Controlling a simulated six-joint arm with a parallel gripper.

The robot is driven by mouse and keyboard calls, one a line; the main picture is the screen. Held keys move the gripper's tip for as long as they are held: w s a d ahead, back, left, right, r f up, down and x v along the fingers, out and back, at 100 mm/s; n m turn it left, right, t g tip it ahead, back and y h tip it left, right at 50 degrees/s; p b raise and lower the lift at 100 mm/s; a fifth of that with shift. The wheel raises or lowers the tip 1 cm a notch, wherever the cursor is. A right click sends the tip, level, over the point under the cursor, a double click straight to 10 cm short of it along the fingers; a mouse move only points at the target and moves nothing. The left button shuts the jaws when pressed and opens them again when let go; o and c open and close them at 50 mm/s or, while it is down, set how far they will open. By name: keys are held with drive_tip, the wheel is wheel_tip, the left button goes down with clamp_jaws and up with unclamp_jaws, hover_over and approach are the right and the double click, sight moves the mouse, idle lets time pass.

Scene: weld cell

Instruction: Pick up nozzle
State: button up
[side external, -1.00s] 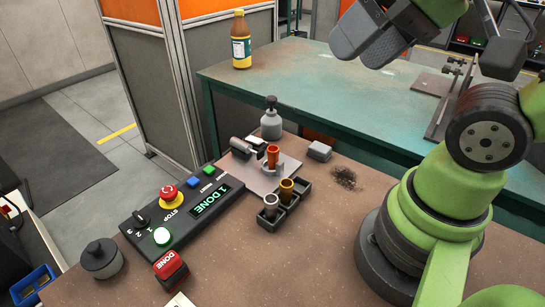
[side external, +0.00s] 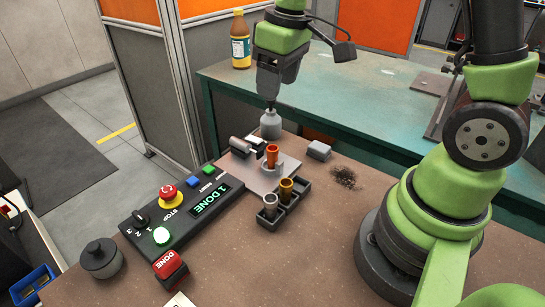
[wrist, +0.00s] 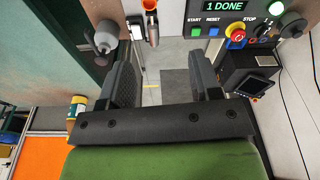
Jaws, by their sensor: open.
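A copper-orange nozzle (side external: 272,154) stands upright in a grey holder on the light plate; its lower end is hidden. It also shows at the top of the wrist view (wrist: 151,22). A brass nozzle (side external: 286,189) and a silver nozzle (side external: 270,207) stand in a dark tray (side external: 291,211) in front. My gripper (side external: 268,90) points down above the bench's back edge, in line with the grey bottle in the side view. In the wrist view my gripper (wrist: 162,62) has its two dark fingers wide apart with nothing between them.
A grey bottle (side external: 271,126) stands behind the plate. A control box (side external: 190,215) reads "1 DONE".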

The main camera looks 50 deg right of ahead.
drive_tip(key=n+g, duration=0.2)
approach(272, 148)
drive_tip(key=shift+d+f, duration=0.15)
drive_tip(key=shift+f, duration=0.1)
wheel_tip(272, 148, down, 4)
drive_tip(key=shift+r, duration=0.15)
drive_tip(key=shift+s+f, duration=0.1)
drive_tip(key=shift+f, duration=3.05)
clamp_jaws()
drive_tip(key=shift+r, duration=0.15)
